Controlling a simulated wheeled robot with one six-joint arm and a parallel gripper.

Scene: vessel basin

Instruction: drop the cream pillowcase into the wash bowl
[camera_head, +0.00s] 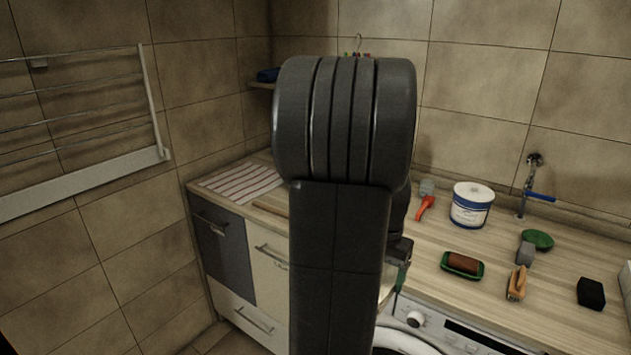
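My arm stands large in the middle of the view and covers much of the counter. Part of what looks like my gripper (400,262) shows at the arm's right edge, by the counter's front edge, with a green piece on it. Its fingers are mostly hidden, so I cannot tell whether it is open or shut. A small pale patch shows just below it, beside my arm; I cannot tell what it is. I cannot make out the cream pillowcase or the wash bowl; my arm may hide them.
A striped cloth (240,182) lies on the counter's left end. Right of my arm are a blue-white tub (471,206), a red-handled brush (425,207), a green soap dish (463,265), a wooden brush (517,284) and a black block (591,293). A washing machine (455,335) stands below.

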